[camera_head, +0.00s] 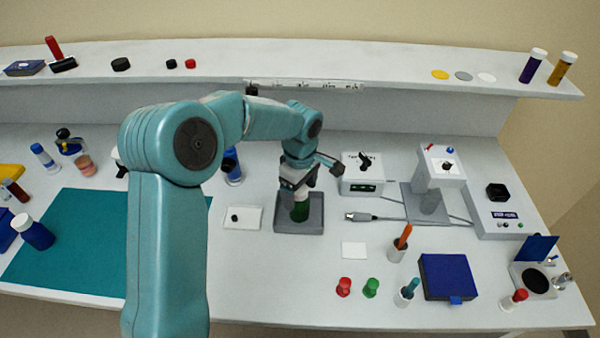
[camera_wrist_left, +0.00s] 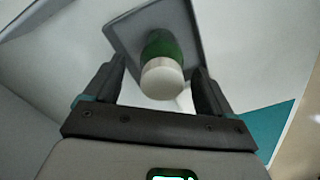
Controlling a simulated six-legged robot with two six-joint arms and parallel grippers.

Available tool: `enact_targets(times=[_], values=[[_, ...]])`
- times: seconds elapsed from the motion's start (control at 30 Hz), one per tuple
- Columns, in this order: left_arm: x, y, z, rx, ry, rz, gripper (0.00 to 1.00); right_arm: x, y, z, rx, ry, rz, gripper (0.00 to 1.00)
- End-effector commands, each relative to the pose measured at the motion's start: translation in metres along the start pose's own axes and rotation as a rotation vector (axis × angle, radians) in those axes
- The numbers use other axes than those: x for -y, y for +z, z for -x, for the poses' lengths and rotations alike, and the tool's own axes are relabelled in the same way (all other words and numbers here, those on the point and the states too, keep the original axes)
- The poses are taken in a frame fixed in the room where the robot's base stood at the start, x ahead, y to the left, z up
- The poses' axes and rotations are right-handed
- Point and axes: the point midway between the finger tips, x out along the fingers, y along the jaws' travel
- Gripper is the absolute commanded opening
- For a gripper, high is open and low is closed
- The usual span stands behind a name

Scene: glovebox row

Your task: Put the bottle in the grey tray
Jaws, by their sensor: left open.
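A green bottle (camera_head: 300,212) with a white cap stands in the small grey tray (camera_head: 284,225). My left gripper (camera_head: 297,186) is right above it, pointing down. In the left wrist view the bottle's white cap (camera_wrist_left: 162,78) and green body lie between the two fingers, with a gap on either side. The left gripper (camera_wrist_left: 158,85) is open there. The grey tray (camera_wrist_left: 125,40) shows behind the bottle in that view. The bottle looks upright in the tray. My right gripper is in neither view.
A white card with a black knob (camera_head: 250,217) lies left of the tray, and a cable plug (camera_head: 358,216) lies to its right. A blue bottle (camera_head: 232,167) stands close behind my arm. A teal mat (camera_head: 75,235) covers the left of the bench.

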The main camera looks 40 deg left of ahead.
Motion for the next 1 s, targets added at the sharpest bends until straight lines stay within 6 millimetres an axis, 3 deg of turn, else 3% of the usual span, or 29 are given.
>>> enact_targets(times=[0.2, 0.4, 0.6, 1.0], values=[[-0.001, 0.000, 0.053, -0.001, 0.007, 0.000, 0.84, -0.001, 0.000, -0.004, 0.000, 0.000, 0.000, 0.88], [-0.001, 0.000, 0.088, -0.001, 0.003, -0.002, 0.84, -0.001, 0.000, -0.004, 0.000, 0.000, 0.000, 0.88], [0.000, 0.000, 0.099, 0.000, 0.001, -0.001, 0.84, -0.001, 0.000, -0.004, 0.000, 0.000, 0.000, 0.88], [0.000, 0.000, 0.099, 0.000, 0.000, -0.001, 0.84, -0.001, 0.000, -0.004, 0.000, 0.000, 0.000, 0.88]])
